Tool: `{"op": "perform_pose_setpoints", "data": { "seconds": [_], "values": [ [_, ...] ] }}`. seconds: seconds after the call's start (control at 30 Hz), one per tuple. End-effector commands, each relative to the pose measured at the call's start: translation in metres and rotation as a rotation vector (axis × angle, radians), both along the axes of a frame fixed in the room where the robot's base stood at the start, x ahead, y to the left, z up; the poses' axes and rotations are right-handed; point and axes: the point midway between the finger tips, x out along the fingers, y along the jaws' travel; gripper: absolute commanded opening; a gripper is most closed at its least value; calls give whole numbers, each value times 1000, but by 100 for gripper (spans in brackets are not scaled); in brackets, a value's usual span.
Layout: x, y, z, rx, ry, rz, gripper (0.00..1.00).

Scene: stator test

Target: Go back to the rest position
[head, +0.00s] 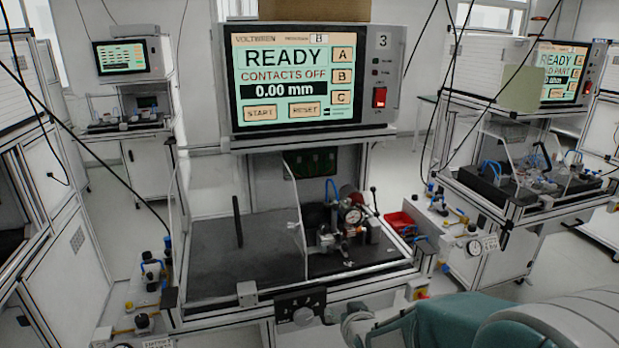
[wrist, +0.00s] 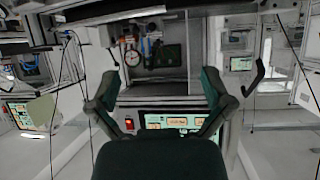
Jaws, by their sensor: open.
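My gripper (wrist: 161,80) shows in the wrist view with its two dark green fingers spread wide and nothing between them. The wrist picture looks upside down. Beyond the fingers is the test station, its screen (wrist: 180,122) low in that picture. The fixture with a dial gauge (head: 352,217) stands on the right of the station's bench. My arm fills the lower right of the head view; I cannot make out the fingers there.
A clear panel (head: 293,215) divides the bench; the dark mat (head: 215,260) on its left is mostly bare. A red bin (head: 399,222) sits at the right. Other stations stand at the left (head: 130,60) and right (head: 560,72). Cables hang around; floor shows between stations.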

Motion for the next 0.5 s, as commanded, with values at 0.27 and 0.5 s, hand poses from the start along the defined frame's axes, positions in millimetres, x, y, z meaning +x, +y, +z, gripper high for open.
{"op": "perform_pose_setpoints", "data": {
  "seconds": [0.27, 0.5],
  "values": [
    [-55, -32, 56, -37, 179, -41, 100],
    [-125, -55, 91, -64, 344, -73, 100]
  ]
}}
